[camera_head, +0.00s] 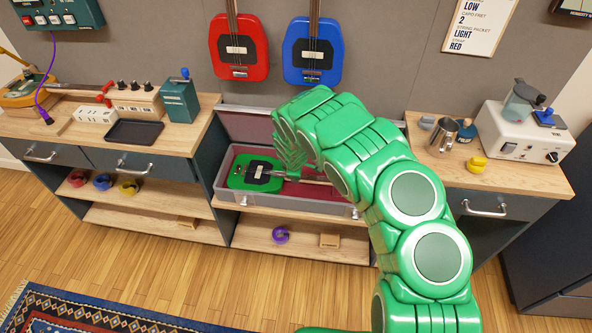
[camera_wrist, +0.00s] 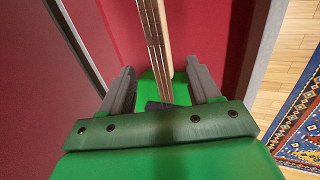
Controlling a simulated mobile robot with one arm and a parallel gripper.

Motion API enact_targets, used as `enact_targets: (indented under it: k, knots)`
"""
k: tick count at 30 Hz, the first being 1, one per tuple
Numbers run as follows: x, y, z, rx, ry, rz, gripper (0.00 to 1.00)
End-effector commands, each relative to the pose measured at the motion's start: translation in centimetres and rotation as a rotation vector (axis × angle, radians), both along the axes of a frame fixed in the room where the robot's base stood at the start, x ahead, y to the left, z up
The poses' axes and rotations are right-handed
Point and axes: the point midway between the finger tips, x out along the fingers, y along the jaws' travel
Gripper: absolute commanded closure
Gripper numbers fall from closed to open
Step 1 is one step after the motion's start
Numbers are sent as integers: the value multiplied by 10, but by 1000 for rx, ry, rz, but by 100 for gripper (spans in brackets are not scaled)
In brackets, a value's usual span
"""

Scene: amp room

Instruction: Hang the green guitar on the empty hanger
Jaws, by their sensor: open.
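The green guitar (camera_head: 252,172) lies in an open grey case with a red lining. Its body is at the left and its neck runs right, partly hidden by my arm. My gripper (camera_head: 287,163) is over the case, by the joint of body and neck. In the wrist view my gripper (camera_wrist: 161,72) is open, with one grey finger on each side of the green guitar's neck (camera_wrist: 155,38). Whether the fingers touch it I cannot tell. No empty hanger is in view; a red guitar (camera_head: 239,50) and a blue guitar (camera_head: 313,55) hang on the grey wall.
The open case (camera_head: 300,204) sits on a low shelf between two wooden-topped cabinets. The left top holds a black tray (camera_head: 134,132) and several small devices. The right top holds a metal jug (camera_head: 443,134) and a white machine (camera_head: 520,135). A blue rug (camera_head: 70,315) lies on the floor.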

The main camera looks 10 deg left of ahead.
Motion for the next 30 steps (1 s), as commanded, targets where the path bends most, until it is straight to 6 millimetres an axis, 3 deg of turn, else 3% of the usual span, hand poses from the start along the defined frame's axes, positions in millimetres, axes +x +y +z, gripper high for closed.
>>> enact_targets:
  k: [16, 30]
  knots:
    - [18, 1, -49, 4, 4, -1, 38]
    - [25, 1, -63, 3, 0, 1, 38]
